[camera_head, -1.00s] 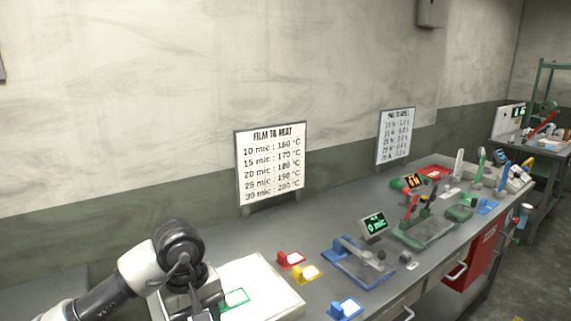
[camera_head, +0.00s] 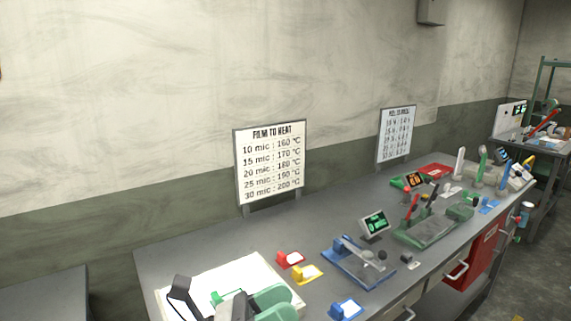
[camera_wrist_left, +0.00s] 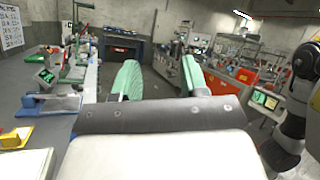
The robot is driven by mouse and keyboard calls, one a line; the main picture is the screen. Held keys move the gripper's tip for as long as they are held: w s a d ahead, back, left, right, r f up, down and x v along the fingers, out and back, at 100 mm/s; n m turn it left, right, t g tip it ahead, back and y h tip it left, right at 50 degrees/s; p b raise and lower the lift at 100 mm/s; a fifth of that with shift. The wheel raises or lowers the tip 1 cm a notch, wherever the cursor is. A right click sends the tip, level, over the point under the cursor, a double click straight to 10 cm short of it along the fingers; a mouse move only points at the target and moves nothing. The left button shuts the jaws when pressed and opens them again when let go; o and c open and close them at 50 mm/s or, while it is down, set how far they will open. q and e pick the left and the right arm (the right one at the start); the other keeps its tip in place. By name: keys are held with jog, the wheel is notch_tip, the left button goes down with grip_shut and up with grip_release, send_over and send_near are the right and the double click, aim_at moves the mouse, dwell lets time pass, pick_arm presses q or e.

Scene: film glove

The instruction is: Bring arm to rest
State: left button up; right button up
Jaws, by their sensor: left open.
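My left gripper (camera_head: 268,304) is at the bottom edge of the head view, low over the front of a white board on the bench. Only its dark parts and green finger pads show there, cut off by the frame. In the left wrist view the gripper (camera_wrist_left: 158,80) has its two green fingers spread apart, with nothing between them. It points along the open room past the bench. My right gripper is not in view.
The grey bench (camera_head: 195,253) runs to the right. On it are the white board (camera_head: 240,272), red (camera_head: 290,259), yellow (camera_head: 307,274) and blue (camera_head: 345,309) holders, and a blue device (camera_head: 355,262). A film-to-heat sign (camera_head: 271,163) stands at the back.

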pick_arm(q)
jog(key=w+a+f+n+t+y, duration=0.2)
jog(key=a+f+n+t+y, duration=0.6)
jog(key=n, duration=0.9)
jog(key=w+a+f+n+t+y, duration=0.2)
jog(key=a+n+t+y, duration=0.4)
jog(key=n+y, duration=0.8)
jog(key=s+a+f+n+g+y, duration=0.1)
jog(key=s+a+f+n+g, duration=0.4)
jog(key=f+n, duration=0.35)
jog(key=s+f+n+g+h, duration=0.1)
jog(key=s+f+n+g, duration=0.2)
jog(key=s+f+g, duration=0.4)
jog(key=s+f+n+g, duration=0.3)
jog(key=s+f+g, duration=0.1)
jog(key=s, duration=0.6)
notch_tip(320, 180, down, 24)
jog(key=r+g, duration=0.1)
jog(key=g, duration=0.1)
jog(key=s+a+f+g, duration=0.1)
jog(key=s+a+f, duration=0.2)
jog(key=s+f, duration=1.3)
notch_tip(320, 180, down, 2)
jog(key=shift+a+f, duration=0.2)
jog(key=shift+f, duration=0.05)
